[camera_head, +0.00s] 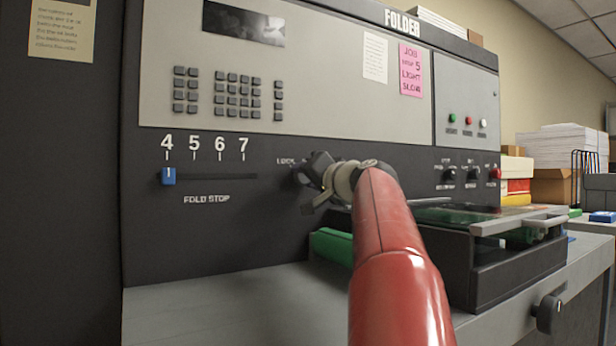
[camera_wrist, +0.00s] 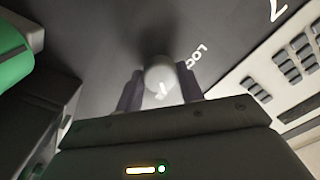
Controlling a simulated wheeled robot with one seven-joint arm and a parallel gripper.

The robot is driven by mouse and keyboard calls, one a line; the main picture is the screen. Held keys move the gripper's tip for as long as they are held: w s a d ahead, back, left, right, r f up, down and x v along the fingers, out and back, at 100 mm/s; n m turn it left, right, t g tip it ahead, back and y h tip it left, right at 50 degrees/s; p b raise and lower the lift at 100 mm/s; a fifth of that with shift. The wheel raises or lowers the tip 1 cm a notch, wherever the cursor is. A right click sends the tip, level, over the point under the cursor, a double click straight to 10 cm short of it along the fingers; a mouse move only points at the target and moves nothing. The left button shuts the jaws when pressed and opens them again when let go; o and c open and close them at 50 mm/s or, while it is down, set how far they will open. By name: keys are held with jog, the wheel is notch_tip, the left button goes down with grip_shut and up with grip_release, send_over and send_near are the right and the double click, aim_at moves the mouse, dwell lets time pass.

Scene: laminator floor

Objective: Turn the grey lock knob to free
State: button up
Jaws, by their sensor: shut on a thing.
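The grey lock knob (camera_wrist: 160,76) is round and pale in the wrist view, on the dark machine panel beside a partly hidden white "LOCK" label. My gripper (camera_wrist: 160,92) is shut on the knob, with one dark finger on each side of it. In the head view my gripper (camera_head: 308,178) is at the panel, right of the fold stop scale, and it and my red arm hide the knob. A small pale mark shows on the knob's face, but I cannot tell which setting it points to.
The blue fold stop slider (camera_head: 168,176) sits at 4 on its slot to the left. A green roller (camera_head: 332,246) lies below my gripper. A dark tray unit (camera_head: 500,262) stands to the right on the grey table (camera_head: 220,305). Button keypads (camera_head: 228,95) are above.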

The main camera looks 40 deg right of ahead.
jog(key=shift+m, duration=0.3)
jog(key=o, duration=1)
jog(key=shift+s+a+f+b, duration=0.15)
jog(key=shift+s+b, duration=0.35)
jog(key=shift+s, duration=1.45)
jog(key=shift+s+a+f+b, duration=0.1)
jog(key=shift+s+b, duration=0.35)
jog(key=shift+s, duration=1.5)
